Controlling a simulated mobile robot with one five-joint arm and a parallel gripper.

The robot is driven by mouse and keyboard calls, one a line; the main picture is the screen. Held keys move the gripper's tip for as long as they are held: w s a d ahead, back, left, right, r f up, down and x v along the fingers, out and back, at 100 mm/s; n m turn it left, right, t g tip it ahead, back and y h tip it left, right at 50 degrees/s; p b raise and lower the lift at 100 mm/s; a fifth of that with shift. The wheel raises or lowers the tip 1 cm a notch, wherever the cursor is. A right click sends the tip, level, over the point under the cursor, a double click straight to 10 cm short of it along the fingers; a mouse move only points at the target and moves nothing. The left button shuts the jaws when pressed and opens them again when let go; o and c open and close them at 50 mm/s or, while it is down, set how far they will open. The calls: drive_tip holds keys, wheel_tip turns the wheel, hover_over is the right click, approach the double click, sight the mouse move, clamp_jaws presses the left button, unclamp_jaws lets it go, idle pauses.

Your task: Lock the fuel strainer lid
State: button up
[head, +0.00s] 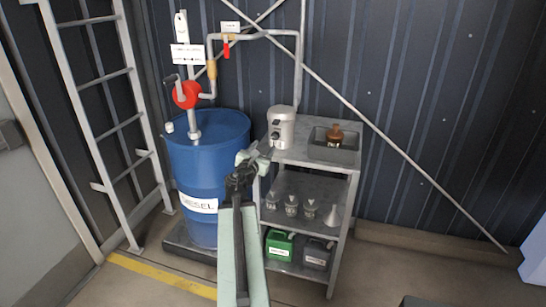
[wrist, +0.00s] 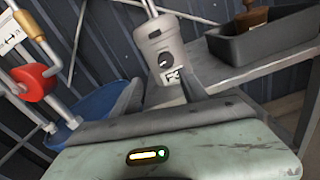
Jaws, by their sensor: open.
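The fuel strainer (head: 281,133) is a light grey cylinder at the left of the cart's top shelf. Its lid (head: 281,112) sits on top as a wider cap. A dark round knob shows on the strainer's front. In the wrist view the strainer (wrist: 161,55) stands upright beyond my gripper, with a small marked label below the knob. My gripper (head: 259,151) is open and empty, in front of the strainer and a little lower left of it. It appears apart from the strainer. Whether the lid is locked cannot be told.
A blue diesel drum (head: 205,165) with a red hand pump (head: 186,95) stands left. A grey tray (head: 335,150) holding a brown-topped item (head: 335,134) sits right of the strainer. A pipe runs above. Lower shelves hold funnels, a green can (head: 279,246) and a dark can.

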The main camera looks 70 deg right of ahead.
sight(274, 138)
drive_tip(key=shift+n, duration=0.6)
drive_tip(key=d, duration=0.5)
drive_tip(key=s+d, duration=0.1)
drive_tip(key=d, duration=0.2)
drive_tip(key=shift+d, duration=0.3)
drive_tip(key=shift+a, duration=0.1)
clamp_jaws()
